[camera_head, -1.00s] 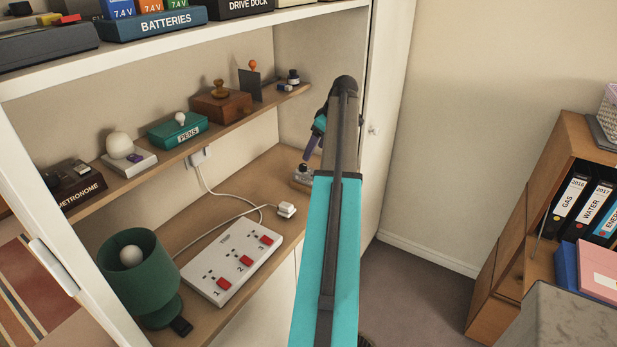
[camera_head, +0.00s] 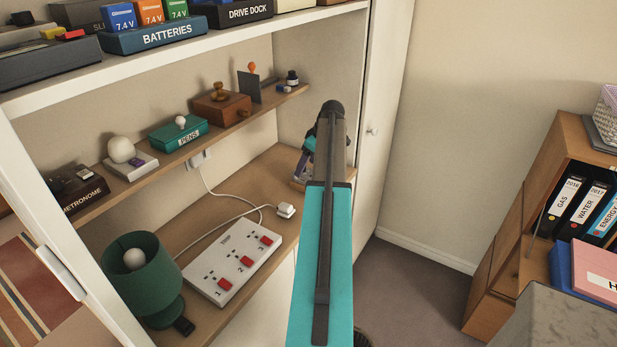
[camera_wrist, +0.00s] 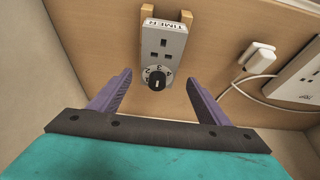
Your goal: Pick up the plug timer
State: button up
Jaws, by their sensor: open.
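The plug timer (camera_wrist: 164,50) is a grey block with a socket face, a black dial knob with numbers and a TIMER label. In the wrist view it sits at the top middle, between two wooden pegs of a holder. My gripper (camera_wrist: 158,88) is open, its two purple fingers apart on either side below the timer, with nothing between them. The dial end of the timer lies just ahead of the gap. In the head view my gripper (camera_head: 304,163) is at the far right end of the desk surface, and my arm hides most of the timer there.
A white plug (camera_wrist: 260,58) with its cable lies right of the timer, beside a white power strip (camera_head: 234,262) with red switches. A green lamp (camera_head: 146,278) stands at the left. A small shelf (camera_head: 222,131) runs above; the cabinet's side wall is close on the right.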

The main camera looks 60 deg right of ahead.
jog(key=shift+w+f, duration=0.1)
jog(key=shift+f, duration=0.05)
jog(key=shift+p+x, duration=1.1)
jog(key=shift+p, duration=0.1)
jog(key=shift+p+x, duration=0.4)
jog(key=shift+x, duration=0.95)
jog(key=shift+d, duration=0.15)
jog(key=shift+c, duration=0.2)
jog(key=c, duration=1.2)
jog(key=shift+r, duration=0.2)
